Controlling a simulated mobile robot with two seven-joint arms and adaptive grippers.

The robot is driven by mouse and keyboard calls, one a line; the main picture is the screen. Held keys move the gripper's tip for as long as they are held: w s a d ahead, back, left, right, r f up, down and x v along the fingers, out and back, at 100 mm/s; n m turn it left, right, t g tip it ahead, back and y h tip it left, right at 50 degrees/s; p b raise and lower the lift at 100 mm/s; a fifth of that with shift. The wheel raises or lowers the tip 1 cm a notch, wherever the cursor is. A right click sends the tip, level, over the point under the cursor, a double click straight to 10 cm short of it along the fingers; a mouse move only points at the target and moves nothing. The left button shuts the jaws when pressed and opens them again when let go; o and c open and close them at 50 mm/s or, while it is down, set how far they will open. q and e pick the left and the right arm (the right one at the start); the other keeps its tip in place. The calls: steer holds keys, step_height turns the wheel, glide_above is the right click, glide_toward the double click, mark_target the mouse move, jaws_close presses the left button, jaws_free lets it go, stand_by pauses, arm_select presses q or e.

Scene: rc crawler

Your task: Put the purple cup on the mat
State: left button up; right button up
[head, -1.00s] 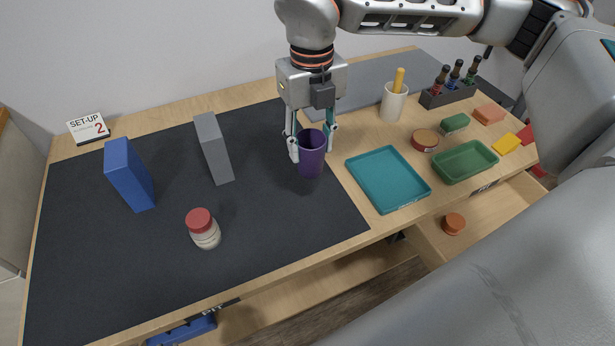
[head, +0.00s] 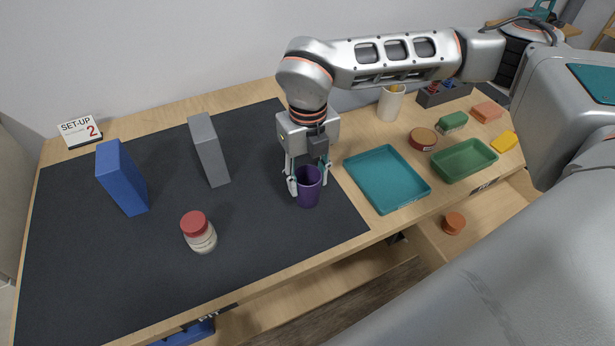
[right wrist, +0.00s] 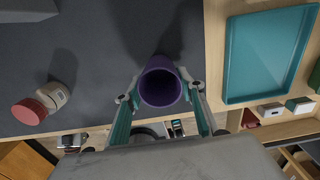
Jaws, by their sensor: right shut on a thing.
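The purple cup (head: 308,194) is upright over the right part of the dark mat (head: 257,240). My right gripper (head: 308,182) points down and is shut on the cup, one finger on each side. In the right wrist view the cup (right wrist: 160,87) shows its open mouth between the fingers, with the mat (right wrist: 100,50) behind it. The cup's base is close to the mat; I cannot tell whether it touches. My left gripper is not in view.
On the mat stand a blue block (head: 122,178), a grey block (head: 209,150) and a red-lidded jar (head: 198,232). A teal tray (head: 387,180) lies just right of the mat, with a green tray (head: 464,160) beyond. The mat's front middle is clear.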

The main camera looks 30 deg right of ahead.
steer(key=shift+f, duration=0.2)
steer(key=o, duration=1)
step_height(320, 180, up, 12)
steer(key=shift+r+p, duration=0.2)
steer(key=shift+p, duration=0.55)
